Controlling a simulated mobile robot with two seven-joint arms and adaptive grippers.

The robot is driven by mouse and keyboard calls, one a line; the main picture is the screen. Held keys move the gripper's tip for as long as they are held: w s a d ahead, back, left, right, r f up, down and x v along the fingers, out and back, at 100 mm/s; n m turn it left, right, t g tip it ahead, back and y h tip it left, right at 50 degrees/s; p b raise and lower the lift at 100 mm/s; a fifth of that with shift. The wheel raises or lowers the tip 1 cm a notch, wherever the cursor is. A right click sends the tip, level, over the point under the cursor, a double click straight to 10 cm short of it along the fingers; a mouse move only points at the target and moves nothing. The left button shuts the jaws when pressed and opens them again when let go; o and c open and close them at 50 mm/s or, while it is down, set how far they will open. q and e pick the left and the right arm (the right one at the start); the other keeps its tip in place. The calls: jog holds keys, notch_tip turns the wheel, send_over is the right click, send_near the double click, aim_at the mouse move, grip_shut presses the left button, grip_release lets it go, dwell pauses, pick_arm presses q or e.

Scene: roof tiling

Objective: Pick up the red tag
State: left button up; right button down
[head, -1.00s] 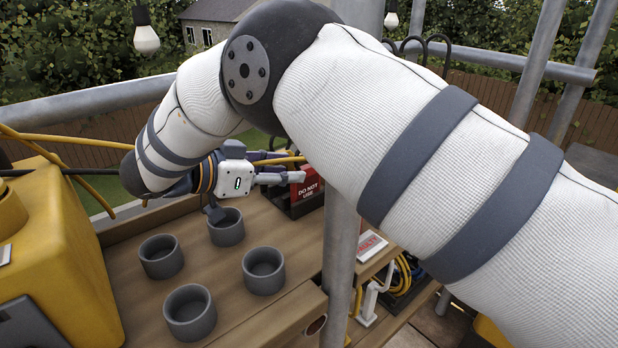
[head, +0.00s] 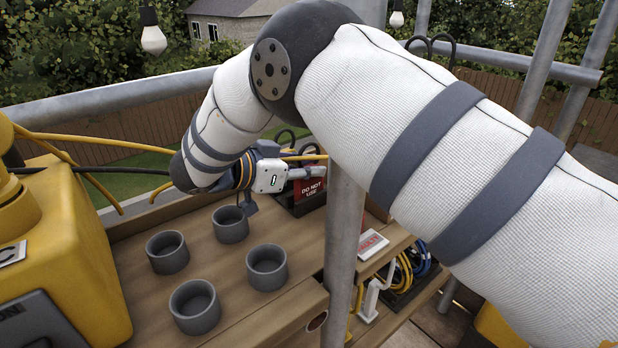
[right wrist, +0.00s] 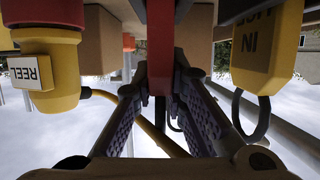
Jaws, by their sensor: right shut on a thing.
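The red tag (head: 309,194), with white "DO NOT USE" lettering, is at the back of the wooden bench in the head view, just left of the metal pole. My right gripper (head: 308,172) is at its upper edge, and its fingers cover part of the tag. In the right wrist view a red strip of the tag (right wrist: 160,45) lies between the two fingertips. My right gripper (right wrist: 162,80) is shut on it. Most of the tag's face is hidden in that view. My left gripper is not in view.
Several grey cups (head: 195,307) stand on the bench (head: 235,325) in front of my right gripper. A metal pole (head: 343,250) rises close to its right. A yellow machine (head: 70,260) stands at left. A dark tray (head: 400,290) of cables sits lower right.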

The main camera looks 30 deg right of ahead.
notch_tip(320, 180, up, 3)
jog(key=shift+r, duration=0.15)
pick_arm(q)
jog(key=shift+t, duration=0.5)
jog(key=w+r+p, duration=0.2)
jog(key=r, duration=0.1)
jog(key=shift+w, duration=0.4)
pick_arm(e)
jog(key=s+a+r, duration=0.9)
jog(key=a, duration=0.1)
jog(key=shift+a+r, duration=0.35)
